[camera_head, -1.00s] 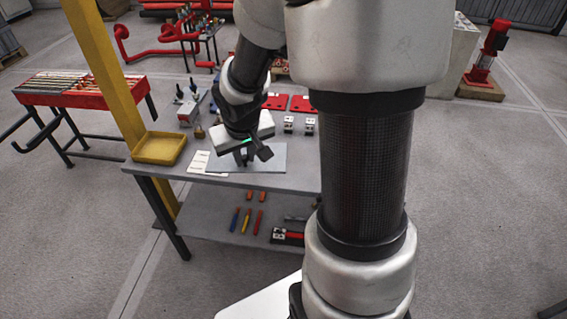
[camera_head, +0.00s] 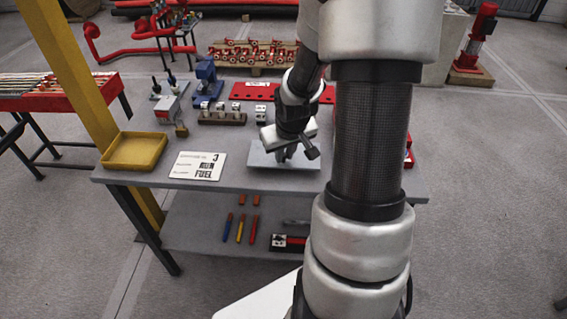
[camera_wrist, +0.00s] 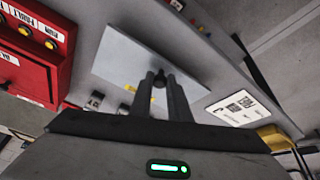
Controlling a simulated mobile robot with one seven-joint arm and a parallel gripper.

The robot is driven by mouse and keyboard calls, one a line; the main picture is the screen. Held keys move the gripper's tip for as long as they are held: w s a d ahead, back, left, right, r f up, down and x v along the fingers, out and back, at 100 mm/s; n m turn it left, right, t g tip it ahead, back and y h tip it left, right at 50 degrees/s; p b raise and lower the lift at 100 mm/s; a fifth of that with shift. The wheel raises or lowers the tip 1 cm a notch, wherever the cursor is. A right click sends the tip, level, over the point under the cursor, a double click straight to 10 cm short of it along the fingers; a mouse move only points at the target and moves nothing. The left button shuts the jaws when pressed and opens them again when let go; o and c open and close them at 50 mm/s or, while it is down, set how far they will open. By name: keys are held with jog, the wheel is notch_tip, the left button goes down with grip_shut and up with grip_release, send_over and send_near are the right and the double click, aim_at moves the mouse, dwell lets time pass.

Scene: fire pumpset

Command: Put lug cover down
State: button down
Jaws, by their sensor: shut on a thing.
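The lug cover appears to be a flat light-grey plate (camera_head: 262,158) with a dark knob (camera_wrist: 160,74) at its middle. It is over the workbench, to the right of a white printed card (camera_head: 198,166). My gripper (camera_wrist: 165,84) is shut on the knob from above; in the head view the gripper (camera_head: 286,155) hides much of the plate. The plate looks roughly level and close to the bench top (camera_head: 240,187). I cannot tell whether it touches the bench. My arm hides part of the bench to its right.
A yellow tray (camera_head: 134,151) stands at the bench's left end beside a yellow post (camera_head: 75,80). Behind the plate are a brown block with small parts (camera_head: 222,117), a blue vise (camera_head: 207,85) and red plates (camera_head: 252,91). A red box (camera_wrist: 30,55) shows in the wrist view.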

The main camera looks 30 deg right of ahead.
aim_at(284, 162)
jog(key=shift+f+b, duration=0.3)
jog(key=shift+f, duration=1.15)
jog(key=shift+f, duration=0.15)
jog(key=c, duration=1.7)
grip_release()
jog(key=shift+o, duration=0.2)
jog(key=shift+r, duration=0.3)
jog(key=p+v, duration=0.5)
jog(key=v, duration=0.6)
jog(key=shift+s+r, duration=0.2)
jog(key=shift+r, duration=0.15)
